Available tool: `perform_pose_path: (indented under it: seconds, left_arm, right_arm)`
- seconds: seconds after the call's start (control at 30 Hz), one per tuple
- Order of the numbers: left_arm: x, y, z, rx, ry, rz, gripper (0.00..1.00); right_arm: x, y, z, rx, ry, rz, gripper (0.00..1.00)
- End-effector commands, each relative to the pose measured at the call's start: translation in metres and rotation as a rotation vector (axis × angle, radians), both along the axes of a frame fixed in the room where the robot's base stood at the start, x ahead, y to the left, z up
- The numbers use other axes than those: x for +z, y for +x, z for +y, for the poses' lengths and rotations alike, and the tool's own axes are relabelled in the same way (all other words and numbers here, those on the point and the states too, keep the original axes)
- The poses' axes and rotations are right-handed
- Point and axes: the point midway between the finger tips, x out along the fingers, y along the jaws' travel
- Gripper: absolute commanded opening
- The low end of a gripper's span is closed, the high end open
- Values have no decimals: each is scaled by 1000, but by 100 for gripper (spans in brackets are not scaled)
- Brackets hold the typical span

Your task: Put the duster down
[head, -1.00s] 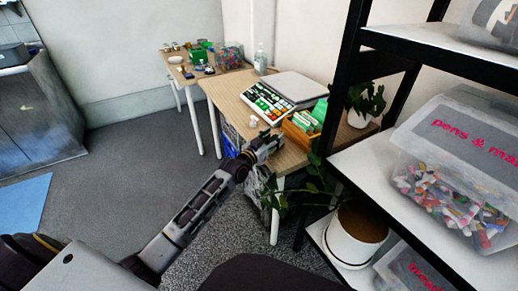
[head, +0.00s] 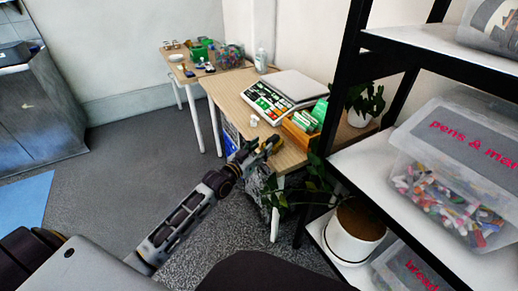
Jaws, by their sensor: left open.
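My left gripper (head: 264,148) is at the front edge of the near wooden table (head: 228,92), left of the wooden box. It is open, and its fingers are small and partly blurred against the table. I cannot make out a duster for certain; a small yellowish patch shows at the fingertips, but I cannot tell what it is. My right gripper is not in view.
On the near table are a scale with a keypad (head: 268,101), a small white item (head: 254,120) and a wooden box (head: 297,132) with green-and-white packs. A black shelf (head: 345,75) and potted plant (head: 352,230) stand right. Open floor lies left.

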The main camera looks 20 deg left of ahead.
Motion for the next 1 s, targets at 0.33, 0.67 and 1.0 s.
perform_pose_path:
  seconds: [0.33,0.67,1.0]
  left_arm:
    - [1,-10,2,-1,0,-1,46]
    - [1,-10,2,0,0,-1,46]
    - [1,-10,2,0,0,-1,46]
  right_arm:
    - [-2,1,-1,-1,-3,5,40]
    - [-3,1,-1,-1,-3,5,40]
    - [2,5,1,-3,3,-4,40]
